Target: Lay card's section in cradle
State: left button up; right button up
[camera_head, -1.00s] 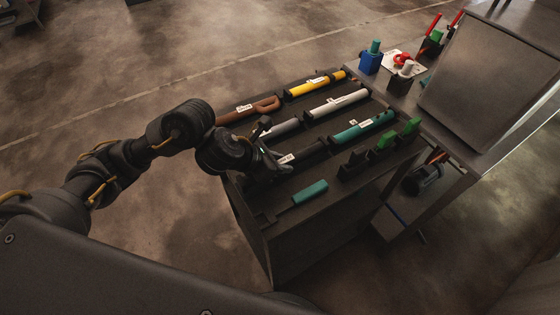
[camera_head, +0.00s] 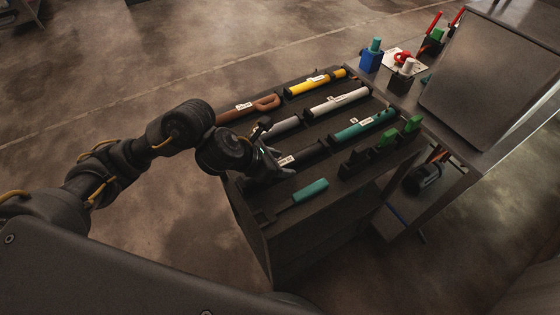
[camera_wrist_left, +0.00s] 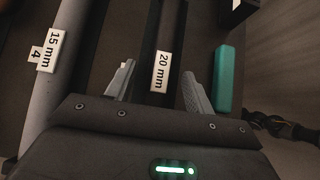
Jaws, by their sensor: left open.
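My left gripper (camera_head: 275,157) is open over the near end of the rack's rows. In the left wrist view its fingertips (camera_wrist_left: 158,72) stand on either side of a black section (camera_wrist_left: 165,30) with a white "20 mm" label; I see no contact. That black section (camera_head: 312,154) is partly hidden by the hand in the head view. A grey section (camera_wrist_left: 45,92) labelled "15 mm" and "4" lies to the left. A small white card (camera_head: 393,67) lies on the bench, its writing unreadable. I cannot tell which part is the cradle. My right gripper is not in view.
Brown (camera_head: 235,115), yellow (camera_head: 315,83), white (camera_head: 337,101) and teal (camera_head: 362,126) sections lie in rows. A teal-handled tool (camera_head: 310,191) lies near the front edge. Green-topped dark blocks (camera_head: 387,140) stand at right. A large dark panel (camera_head: 490,80) rises behind.

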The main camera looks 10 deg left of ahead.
pick_arm(q)
jog(key=r+p, duration=0.2)
jog(key=s+a+r+p, duration=0.1)
jog(key=r+p, duration=0.3)
jog(key=shift+s+a+r, duration=0.3)
jog(key=shift+s+a, duration=0.1)
jog(key=shift+s, duration=0.1)
jog(key=p+v, duration=0.8)
jog(key=v, duration=0.2)
jog(key=shift+s+a+r, duration=0.2)
jog(key=shift+a+r, duration=0.05)
jog(key=shift+r, duration=0.05)
